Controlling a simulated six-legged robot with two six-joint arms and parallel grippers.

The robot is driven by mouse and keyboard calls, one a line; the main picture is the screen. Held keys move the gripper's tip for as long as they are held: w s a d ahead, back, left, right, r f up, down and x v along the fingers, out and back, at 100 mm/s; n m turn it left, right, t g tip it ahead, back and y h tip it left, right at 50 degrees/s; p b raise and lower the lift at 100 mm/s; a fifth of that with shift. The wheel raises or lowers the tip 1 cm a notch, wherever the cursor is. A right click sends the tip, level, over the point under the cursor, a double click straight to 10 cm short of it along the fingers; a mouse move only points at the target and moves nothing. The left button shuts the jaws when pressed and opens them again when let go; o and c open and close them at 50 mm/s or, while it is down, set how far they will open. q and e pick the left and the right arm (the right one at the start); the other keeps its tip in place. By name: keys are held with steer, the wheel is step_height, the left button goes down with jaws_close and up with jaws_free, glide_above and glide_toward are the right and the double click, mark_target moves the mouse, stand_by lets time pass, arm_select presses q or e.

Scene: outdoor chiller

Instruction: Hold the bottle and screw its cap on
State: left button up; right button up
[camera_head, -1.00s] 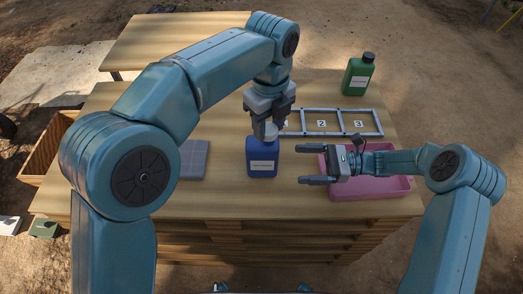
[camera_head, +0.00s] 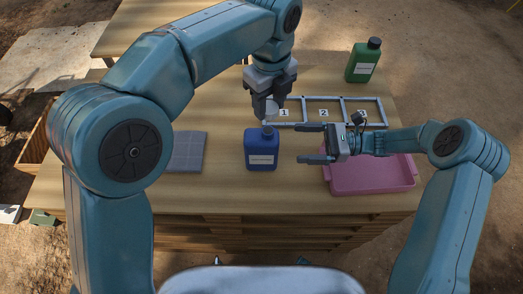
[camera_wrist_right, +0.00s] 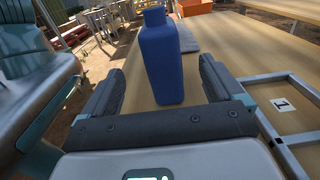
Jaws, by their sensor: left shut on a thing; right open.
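The blue bottle (camera_head: 261,152) stands upright on the wooden table in the head view, with a white label and a bare neck on top. My left gripper (camera_head: 266,112) is shut on a pale grey cap (camera_head: 272,107), held just above the bottle's neck and apart from it. My right gripper (camera_head: 311,144) is open and empty, its fingers pointing left toward the bottle with a gap between. In the right wrist view the blue bottle (camera_wrist_right: 160,60) shows ahead, lined up between the open fingers (camera_wrist_right: 158,82).
A pink tray (camera_head: 372,187) lies under my right forearm. A frame with numbered compartments (camera_head: 345,98) lies behind, with a green bottle (camera_head: 364,60) beyond it. A grey flat pad (camera_head: 183,152) lies left of the blue bottle. The table front is clear.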

steer(key=a, duration=1.1)
arm_select(q)
steer(key=shift+w, duration=0.1)
arm_select(e)
steer(key=shift+w+a, duration=0.1)
steer(key=shift+a, duration=0.2)
steer(key=c, duration=1.5)
arm_select(q)
glide_above(269, 130)
steer(key=shift+a+f, duration=0.1)
steer(key=shift+f, duration=2.4)
steer(key=shift+f, duration=0.85)
steer(key=shift+f, duration=0.55)
